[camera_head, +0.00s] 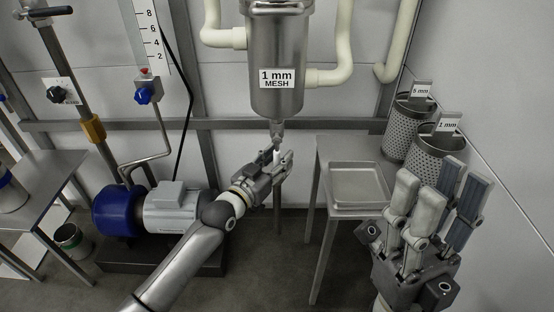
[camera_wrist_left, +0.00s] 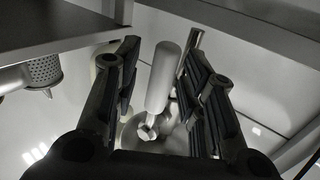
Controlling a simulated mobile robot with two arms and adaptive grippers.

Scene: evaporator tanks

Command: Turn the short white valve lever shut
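The short white valve lever (camera_wrist_left: 163,76) shows in the left wrist view as a pale rounded handle on a metal stem. It stands between the two dark fingers of my left gripper (camera_head: 277,160), with gaps on both sides. In the head view this gripper is open just below the steel strainer housing (camera_head: 276,102) labelled 1 mm mesh. Only a small pale bit of the lever shows there among the fingers. My right gripper (camera_head: 436,190) is at the lower right, fingers up, open and empty.
A steel table (camera_head: 330,150) with a shallow tray (camera_head: 357,205) and two perforated baskets stands right of the housing. White pipes (camera_head: 343,50) flank the housing. A horizontal rail runs along the wall behind.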

